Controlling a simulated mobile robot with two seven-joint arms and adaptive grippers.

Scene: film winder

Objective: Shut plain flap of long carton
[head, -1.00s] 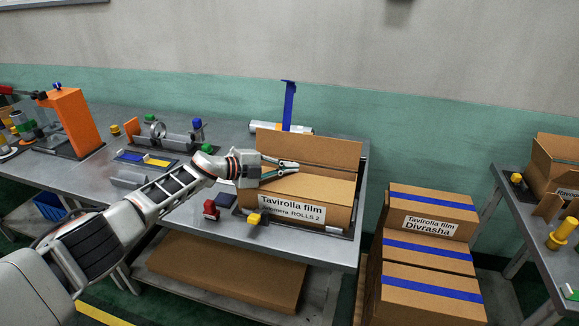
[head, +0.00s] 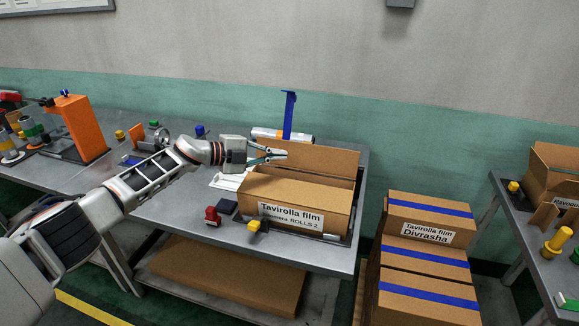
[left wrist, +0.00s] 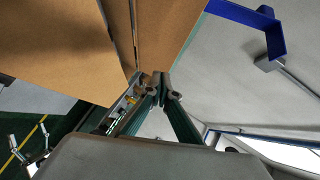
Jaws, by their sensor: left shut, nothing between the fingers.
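The long carton (head: 330,226) stands on the grey table with its printed label (head: 290,216) facing front. Its front flap (head: 300,190) lies folded down over the top. Its rear flap (head: 325,160), plain brown, stands up along the back edge. My left gripper (head: 283,154) is shut and empty, at the left end of the rear flap near its upper edge; whether it touches is unclear. In the left wrist view, the closed fingertips (left wrist: 160,80) are beside brown carton panels (left wrist: 165,30). My right gripper is not in view.
A blue post (head: 289,115) and a silver roll (head: 268,134) are behind the carton. A red item (head: 212,216) and a yellow-ended item (head: 254,225) sit at its front left. Stacked taped cartons (head: 425,265) stand to the right.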

